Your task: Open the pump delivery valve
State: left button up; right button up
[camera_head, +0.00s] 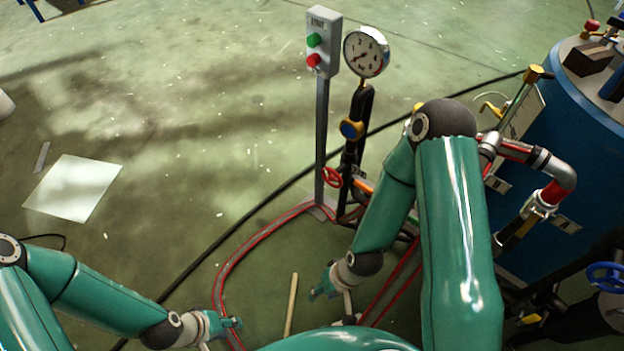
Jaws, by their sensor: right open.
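A small red handwheel valve (331,177) sits low on the dark vertical pipe below the pressure gauge (366,53). A blue handwheel (605,277) shows at the right edge. I cannot tell which is the pump delivery valve. My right gripper (318,291) is open, below the red handwheel in the picture and apart from it; its forearm hides part of the pipework. My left gripper (236,324) is at the bottom left of centre, far from both wheels; its jaws are too small to read.
A post with a switch box (321,43), green and red buttons, stands beside the gauge pipe. A blue tank (560,150) with pipes fills the right. Red hoses (232,262) and a black cable cross the floor. A white sheet (73,188) lies on open floor at left.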

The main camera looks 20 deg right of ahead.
aim_at(333, 177)
jog(key=z, duration=0.35)
jog(key=i, duration=0.25)
jog(key=u, duration=3.15)
jog(key=k, duration=0.45)
jog(key=u, duration=0.9)
jog(key=i, duration=0.15)
jog(key=z, duration=3.4)
